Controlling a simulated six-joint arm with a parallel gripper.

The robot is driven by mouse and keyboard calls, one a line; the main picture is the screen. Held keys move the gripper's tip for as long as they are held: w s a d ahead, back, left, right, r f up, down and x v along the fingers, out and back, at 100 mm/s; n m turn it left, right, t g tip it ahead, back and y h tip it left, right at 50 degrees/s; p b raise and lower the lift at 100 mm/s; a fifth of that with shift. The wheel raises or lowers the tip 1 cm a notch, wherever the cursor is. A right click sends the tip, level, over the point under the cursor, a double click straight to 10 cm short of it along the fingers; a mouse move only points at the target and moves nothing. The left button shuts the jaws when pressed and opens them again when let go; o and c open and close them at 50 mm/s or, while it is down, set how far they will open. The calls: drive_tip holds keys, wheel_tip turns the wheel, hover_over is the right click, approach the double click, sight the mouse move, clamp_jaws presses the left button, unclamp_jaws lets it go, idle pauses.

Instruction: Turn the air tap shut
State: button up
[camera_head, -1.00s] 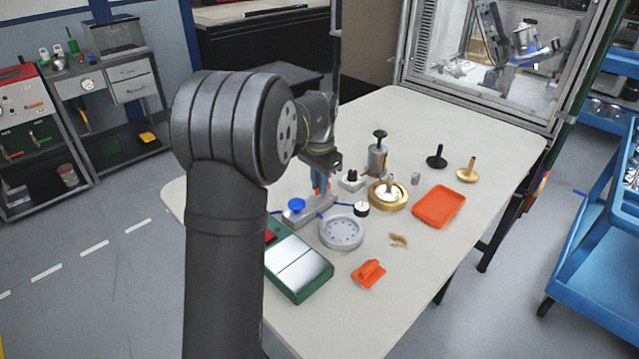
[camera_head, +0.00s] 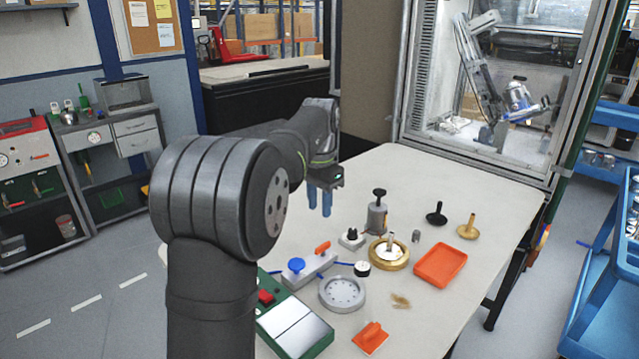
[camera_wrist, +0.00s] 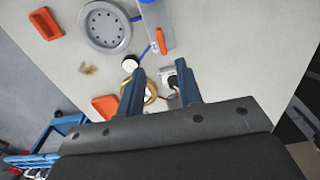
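The air tap is a grey block (camera_head: 318,263) on the table with an orange lever (camera_head: 322,247) and a round blue knob (camera_head: 296,265). Blue tubing runs from it. The lever looks roughly in line with the block's length. In the wrist view the lever (camera_wrist: 158,39) shows ahead of my fingers, near the block's lower end, and nothing touches it. My gripper (camera_head: 320,210) is in the air above the tap, its blue fingers pointing down. In the wrist view my gripper (camera_wrist: 157,80) has its fingers apart with nothing held between them.
A white-faced gauge (camera_head: 362,269), a brass ring part (camera_head: 389,254) and a grey cylinder with a black knob (camera_head: 377,215) stand right of the tap. A grey round flange (camera_head: 342,293) and a green box (camera_head: 318,346) lie in front. An orange tray (camera_head: 440,265) is farther right.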

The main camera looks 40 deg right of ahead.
wheel_tip(320, 180, up, 6)
hover_over(319, 247)
drive_tip(key=shift+s+f, duration=0.1)
drive_tip(key=shift+f, duration=0.1)
drive_tip(key=shift+f, duration=0.15)
idle(0.4)
wheel_tip(319, 247, down, 17)
drive_tip(key=shift+f, duration=0.15)
idle(0.4)
